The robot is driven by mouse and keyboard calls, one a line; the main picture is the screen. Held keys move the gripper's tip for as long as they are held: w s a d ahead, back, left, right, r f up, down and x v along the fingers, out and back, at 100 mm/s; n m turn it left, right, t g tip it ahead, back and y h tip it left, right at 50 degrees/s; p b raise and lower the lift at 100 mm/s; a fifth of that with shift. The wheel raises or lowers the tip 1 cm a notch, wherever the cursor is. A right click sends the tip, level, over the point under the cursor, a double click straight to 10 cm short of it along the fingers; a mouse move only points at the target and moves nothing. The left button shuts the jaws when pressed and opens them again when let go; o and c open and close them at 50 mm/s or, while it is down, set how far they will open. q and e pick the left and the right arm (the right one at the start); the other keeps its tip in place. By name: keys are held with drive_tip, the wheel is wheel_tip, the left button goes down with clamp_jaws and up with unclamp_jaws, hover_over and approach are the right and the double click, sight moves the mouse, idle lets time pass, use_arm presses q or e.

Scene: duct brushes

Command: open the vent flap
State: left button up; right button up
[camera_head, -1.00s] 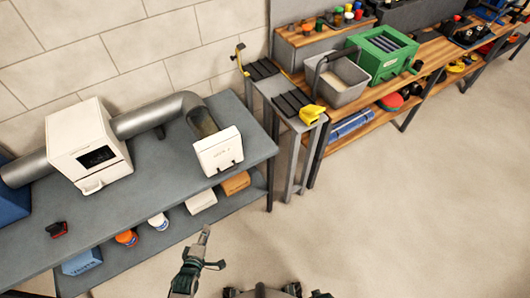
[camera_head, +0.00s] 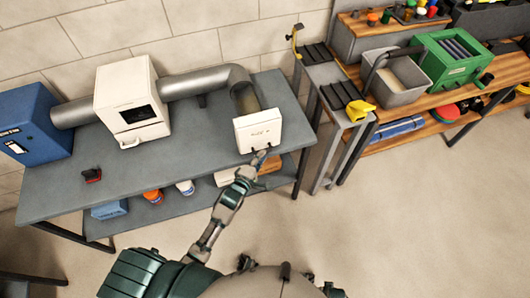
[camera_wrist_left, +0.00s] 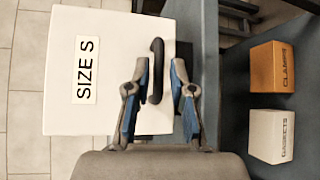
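The vent flap (camera_head: 258,131) is a white panel on the end of the grey duct, above the right end of the grey bench. In the left wrist view the flap (camera_wrist_left: 115,75) carries a "SIZE S" label and a black bar handle (camera_wrist_left: 157,70). It looks shut, though its edges are hard to make out. My left gripper (camera_head: 263,154) is at the lower edge of the flap. In the left wrist view its fingers (camera_wrist_left: 159,72) stand apart on both sides of the handle, with gaps showing. My right gripper is not in view.
A white box unit (camera_head: 130,98) and a blue box (camera_head: 34,122) stand along the duct on the bench (camera_head: 190,135). Boxes labelled CLAMPS (camera_wrist_left: 275,67) and GASKETS (camera_wrist_left: 272,136) sit on the shelf below. The floor in front is clear.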

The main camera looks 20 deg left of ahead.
sight(262, 142)
use_arm(q)
drive_tip(key=shift+w+a+f, duration=0.1)
drive_tip(key=shift+w+f, duration=0.05)
drive_tip(key=shift+w, duration=0.65)
drive_tip(key=shift+w+f, duration=0.15)
drive_tip(key=shift+w, duration=0.6)
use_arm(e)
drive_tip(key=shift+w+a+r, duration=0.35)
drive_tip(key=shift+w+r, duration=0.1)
use_arm(q)
drive_tip(key=shift+d, duration=0.2)
drive_tip(key=shift+c, duration=0.5)
drive_tip(key=shift+d, duration=0.1)
clamp_jaws()
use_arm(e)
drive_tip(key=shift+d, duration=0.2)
use_arm(q)
drive_tip(key=shift+s, duration=0.1)
